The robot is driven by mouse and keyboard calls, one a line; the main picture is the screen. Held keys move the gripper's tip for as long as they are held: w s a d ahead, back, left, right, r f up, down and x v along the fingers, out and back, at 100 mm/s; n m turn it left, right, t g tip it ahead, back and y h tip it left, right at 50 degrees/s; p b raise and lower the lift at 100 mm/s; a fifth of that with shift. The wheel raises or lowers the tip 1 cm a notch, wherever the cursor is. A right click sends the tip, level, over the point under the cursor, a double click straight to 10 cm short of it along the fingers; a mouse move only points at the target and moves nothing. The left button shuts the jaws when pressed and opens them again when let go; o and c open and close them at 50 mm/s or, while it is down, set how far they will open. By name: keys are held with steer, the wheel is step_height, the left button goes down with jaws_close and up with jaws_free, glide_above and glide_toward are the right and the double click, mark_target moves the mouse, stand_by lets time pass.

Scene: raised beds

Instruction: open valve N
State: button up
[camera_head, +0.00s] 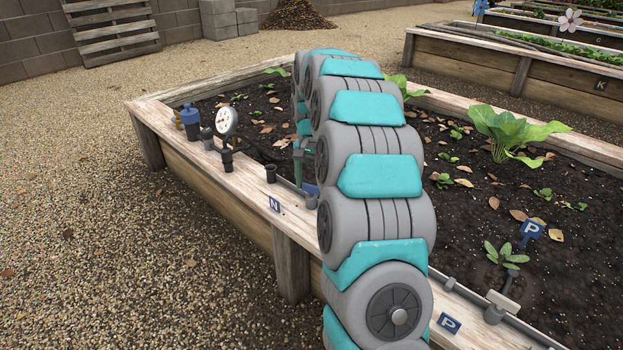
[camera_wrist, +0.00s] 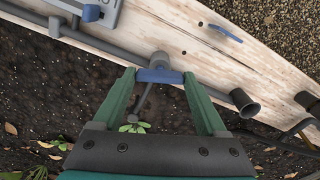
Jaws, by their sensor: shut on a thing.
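The N plate (camera_head: 274,204) is blue and sits on the near edge of the left raised bed. In the wrist view, a grey pipe fitting with a blue valve handle (camera_wrist: 158,76) lies along the plank. My gripper (camera_wrist: 159,79) has its two green fingers on either side of this handle, shut on it at the fingertips. A thin dark stem shows between the fingers below the handle. No letter is readable beside the handle.
A white pressure gauge (camera_head: 227,121) and a blue-topped filter (camera_head: 190,117) stand on the plank to the left. A dark open cup (camera_wrist: 245,102) is right of the fingers. Gravel left of the bed is clear.

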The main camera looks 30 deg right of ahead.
steer(key=n+p, duration=0.1)
steer(key=n, duration=0.2)
steer(key=shift+r+n+p, duration=0.15)
steer(key=shift+n+p, duration=0.15)
steer(key=shift+n, duration=0.1)
steer(key=n+p, duration=0.1)
steer(key=n, duration=0.2)
steer(key=shift+n, duration=0.3)
steer(key=n+p, duration=0.2)
steer(key=n, duration=0.4)
steer(key=shift+n+p, duration=0.3)
steer(key=shift+p, duration=0.05)
steer(key=o, duration=1.3)
